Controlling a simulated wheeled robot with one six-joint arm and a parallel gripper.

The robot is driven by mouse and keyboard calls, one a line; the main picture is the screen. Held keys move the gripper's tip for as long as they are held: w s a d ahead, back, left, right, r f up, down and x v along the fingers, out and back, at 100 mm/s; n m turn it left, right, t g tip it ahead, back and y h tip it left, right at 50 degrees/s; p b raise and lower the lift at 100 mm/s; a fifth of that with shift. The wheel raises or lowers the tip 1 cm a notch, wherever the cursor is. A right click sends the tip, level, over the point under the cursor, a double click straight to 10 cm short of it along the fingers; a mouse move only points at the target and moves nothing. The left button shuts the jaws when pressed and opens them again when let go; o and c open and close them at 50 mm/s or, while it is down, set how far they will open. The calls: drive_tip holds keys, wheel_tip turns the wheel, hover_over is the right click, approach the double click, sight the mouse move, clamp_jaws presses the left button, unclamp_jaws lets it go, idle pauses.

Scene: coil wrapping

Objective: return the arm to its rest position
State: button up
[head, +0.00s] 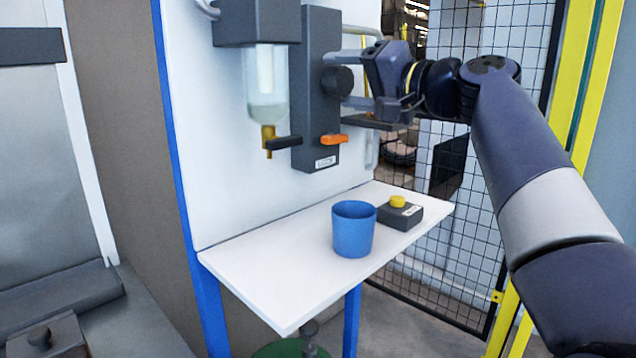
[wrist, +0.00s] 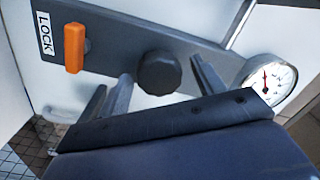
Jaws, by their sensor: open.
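My gripper (head: 350,80) is in the upper middle of the head view, in front of the dark grey wall panel, with its fingers on either side of the black round knob (head: 337,80). In the wrist view the black knob (wrist: 159,73) shows between and beyond the open fingertips (wrist: 160,82). I see no contact between fingers and knob. My arm reaches in from the right side of the head view.
A blue cup (head: 353,230) and a yellow-button box (head: 400,212) stand on the white shelf (head: 290,265). A mesh fence (head: 455,230) is behind.

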drive_tip(key=m+p, duration=0.3)
drive_tip(key=m, duration=0.2)
drive_tip(key=shift+r+m, duration=0.15)
drive_tip(key=shift+m, duration=0.15)
drive_tip(key=m+p, duration=0.3)
drive_tip(key=m, duration=0.1)
drive_tip(key=shift+m+p, duration=0.3)
drive_tip(key=shift+m, duration=0.1)
drive_tip(key=m+p, duration=0.5)
drive_tip(key=m, duration=0.1)
drive_tip(key=shift+t, duration=0.3)
drive_tip(key=shift+f+m+p, duration=0.2)
drive_tip(key=shift+m+p, duration=0.8)
drive_tip(key=shift+m, duration=0.3)
drive_tip(key=shift+f+h, duration=0.1)
drive_tip(key=shift+h, duration=0.2)
drive_tip(key=shift+s, duration=0.15)
